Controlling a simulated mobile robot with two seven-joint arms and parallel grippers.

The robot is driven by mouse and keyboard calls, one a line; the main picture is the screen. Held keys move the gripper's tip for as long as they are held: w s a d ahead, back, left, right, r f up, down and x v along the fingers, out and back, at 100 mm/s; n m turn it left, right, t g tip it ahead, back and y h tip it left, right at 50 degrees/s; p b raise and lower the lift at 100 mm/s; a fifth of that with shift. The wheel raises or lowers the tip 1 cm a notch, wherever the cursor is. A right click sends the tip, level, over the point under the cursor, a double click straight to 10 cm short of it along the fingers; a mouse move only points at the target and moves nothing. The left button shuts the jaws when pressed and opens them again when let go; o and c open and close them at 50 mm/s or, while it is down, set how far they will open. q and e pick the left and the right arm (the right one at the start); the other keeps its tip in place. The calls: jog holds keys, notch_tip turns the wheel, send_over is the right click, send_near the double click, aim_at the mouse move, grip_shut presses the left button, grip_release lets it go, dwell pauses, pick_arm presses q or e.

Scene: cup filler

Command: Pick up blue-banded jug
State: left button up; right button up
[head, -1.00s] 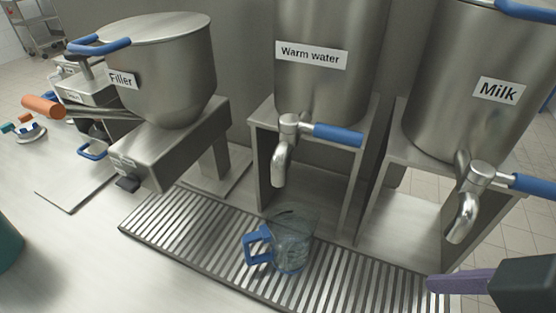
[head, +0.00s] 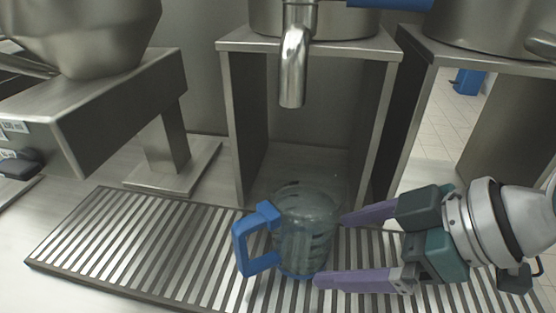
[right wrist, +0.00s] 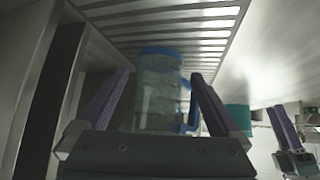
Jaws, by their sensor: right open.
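The clear jug (head: 304,232) stands on the slotted drip tray (head: 130,235) under the warm water tap. Its blue handle (head: 243,250) points left in the head view. Blue also shows at its base. My right gripper (head: 329,250) comes in from the right, open, its purple fingertips on either side of the jug's right side. In the right wrist view the jug (right wrist: 157,95) shows between the two spread fingers, with the handle (right wrist: 192,105) close to the right finger. Contact cannot be told. My left gripper (right wrist: 289,135) shows only at the right of the right wrist view; its jaw state is unclear.
A metal tap (head: 294,65) hangs above and behind the jug. A steel stand (head: 232,120) rises behind it, with another stand (head: 415,110) to the right. The filler's body (head: 110,105) is at the left. The tray left of the handle is clear.

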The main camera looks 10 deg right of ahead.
aim_at(330, 248)
pick_arm(q)
jog(key=shift+a+f+b, duration=0.1)
jog(key=shift+f+b, duration=0.25)
jog(key=shift+f, duration=0.05)
pick_arm(e)
jog(key=x, duration=0.5)
pick_arm(q)
jog(key=shift+a, duration=0.1)
pick_arm(e)
jog(key=shift+r, duration=0.1)
jog(key=c, duration=1)
grip_shut()
jog(key=shift+r, duration=0.1)
